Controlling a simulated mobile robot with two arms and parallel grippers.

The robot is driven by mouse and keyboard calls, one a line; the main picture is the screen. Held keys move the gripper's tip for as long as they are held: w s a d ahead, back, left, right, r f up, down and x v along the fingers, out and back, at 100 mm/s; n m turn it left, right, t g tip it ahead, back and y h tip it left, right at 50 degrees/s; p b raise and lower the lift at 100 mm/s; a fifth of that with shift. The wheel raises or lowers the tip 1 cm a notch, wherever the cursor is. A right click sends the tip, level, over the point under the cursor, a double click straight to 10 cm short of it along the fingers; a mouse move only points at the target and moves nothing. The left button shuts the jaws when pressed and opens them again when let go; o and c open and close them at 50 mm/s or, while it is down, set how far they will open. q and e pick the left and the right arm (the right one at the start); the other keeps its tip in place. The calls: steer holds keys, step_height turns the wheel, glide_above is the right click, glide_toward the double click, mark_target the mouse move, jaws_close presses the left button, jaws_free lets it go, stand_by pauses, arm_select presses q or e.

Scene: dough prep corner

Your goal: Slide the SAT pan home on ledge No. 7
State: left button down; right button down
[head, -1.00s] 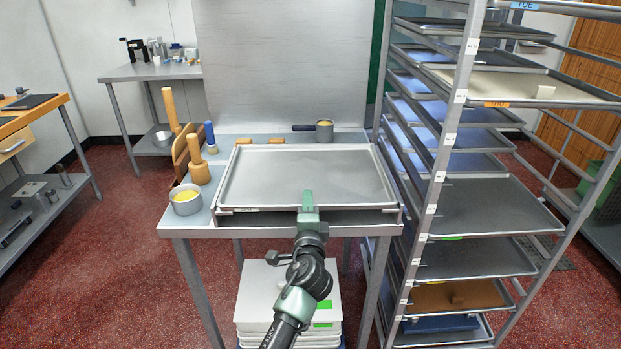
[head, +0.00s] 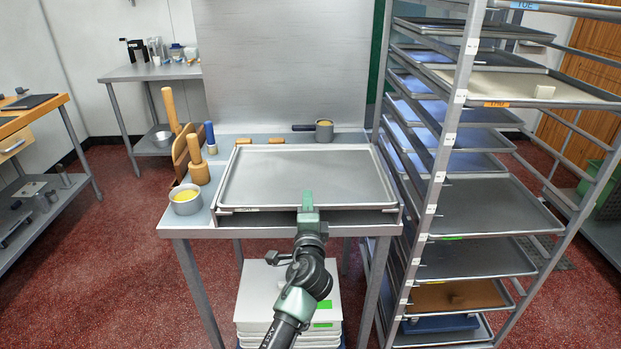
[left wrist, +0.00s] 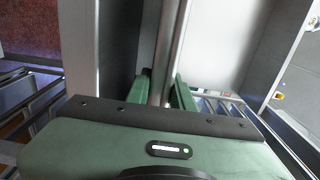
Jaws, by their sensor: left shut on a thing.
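A wide, empty grey sheet pan (head: 305,175) lies flat on the metal work table in the head view. A small label sits on its front rim toward the left, too small to read, so I cannot confirm it is the SAT pan. My left gripper (head: 308,200) is shut on the middle of the pan's front rim. In the left wrist view, a metal rim (left wrist: 168,50) runs between the fingers (left wrist: 163,93). The tall rack (head: 449,135) stands to the right, with small white ledge tags on its post; I cannot read which is No. 7. My right gripper is not in view.
The rack holds several pans, including a pale one (head: 520,84) with an orange tag and a brown one (head: 455,294) low down. A pot (head: 186,200) and a wooden mallet (head: 198,170) stand left of the pan.

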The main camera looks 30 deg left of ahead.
arm_select(q)
steer(key=shift+r, duration=0.15)
stand_by(0.4)
steer(key=shift+r+p, duration=0.65)
steer(key=shift+r, duration=0.05)
steer(key=v, duration=1)
stand_by(0.4)
